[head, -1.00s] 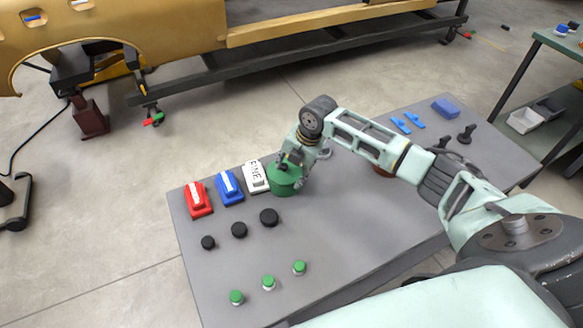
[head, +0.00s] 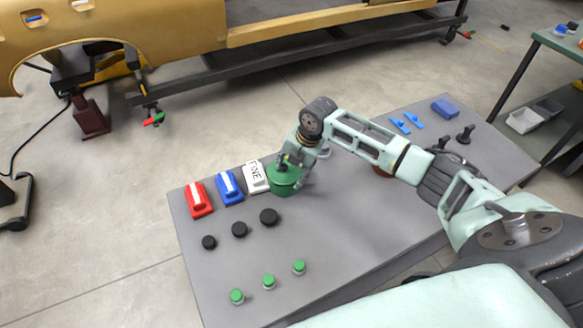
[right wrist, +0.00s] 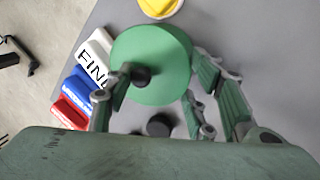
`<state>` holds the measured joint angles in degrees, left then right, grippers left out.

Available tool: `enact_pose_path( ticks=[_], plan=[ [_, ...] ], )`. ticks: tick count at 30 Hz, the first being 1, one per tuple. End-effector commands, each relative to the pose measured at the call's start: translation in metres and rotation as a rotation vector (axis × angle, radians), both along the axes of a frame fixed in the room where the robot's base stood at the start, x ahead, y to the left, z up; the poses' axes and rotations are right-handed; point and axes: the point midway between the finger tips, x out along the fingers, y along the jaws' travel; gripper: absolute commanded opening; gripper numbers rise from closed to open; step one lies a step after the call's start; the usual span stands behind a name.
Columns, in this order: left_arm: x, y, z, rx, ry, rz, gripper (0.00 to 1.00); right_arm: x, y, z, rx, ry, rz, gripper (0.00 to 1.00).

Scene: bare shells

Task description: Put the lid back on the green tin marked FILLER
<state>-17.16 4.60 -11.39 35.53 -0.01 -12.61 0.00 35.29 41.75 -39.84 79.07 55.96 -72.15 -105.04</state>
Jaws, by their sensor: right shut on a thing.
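The green lid (right wrist: 165,50) is a round disc with a black knob (right wrist: 141,77) on top. In the head view the green tin and lid (head: 284,184) stand near the table's back edge, directly under my right gripper (head: 288,163). No FILLER marking is readable. My right gripper also shows in the right wrist view (right wrist: 158,92), its fingers around the knob, shut on the lid. The lid is over the tin; I cannot tell whether it is fully seated. My left gripper is not in view.
Red (head: 199,199), blue (head: 229,187) and white FINE (head: 255,177) blocks stand left of the tin. Black discs (head: 239,230) and green-capped small jars (head: 268,282) sit nearer. A yellow-topped thing (right wrist: 160,7) is close beside the lid. The table's (head: 340,240) front middle is clear.

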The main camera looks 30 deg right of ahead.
Motion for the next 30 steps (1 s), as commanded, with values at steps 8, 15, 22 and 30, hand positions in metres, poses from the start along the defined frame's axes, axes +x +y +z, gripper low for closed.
enact_pose_path(
  ticks=[8, 15, 22, 30],
  plan=[
    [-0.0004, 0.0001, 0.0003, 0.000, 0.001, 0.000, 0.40, -0.0064, 0.0017, -0.0094, -0.001, 0.019, 0.003, 0.20],
    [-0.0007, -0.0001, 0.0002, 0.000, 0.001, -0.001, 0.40, -0.0066, 0.0019, -0.0098, 0.000, 0.019, 0.003, 0.20],
    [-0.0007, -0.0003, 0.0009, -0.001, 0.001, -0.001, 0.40, -0.0063, 0.0022, -0.0124, 0.000, 0.019, 0.002, 0.20],
    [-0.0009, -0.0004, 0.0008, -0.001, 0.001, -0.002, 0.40, -0.0060, 0.0024, -0.0144, 0.000, 0.018, 0.002, 0.21]
  ],
)
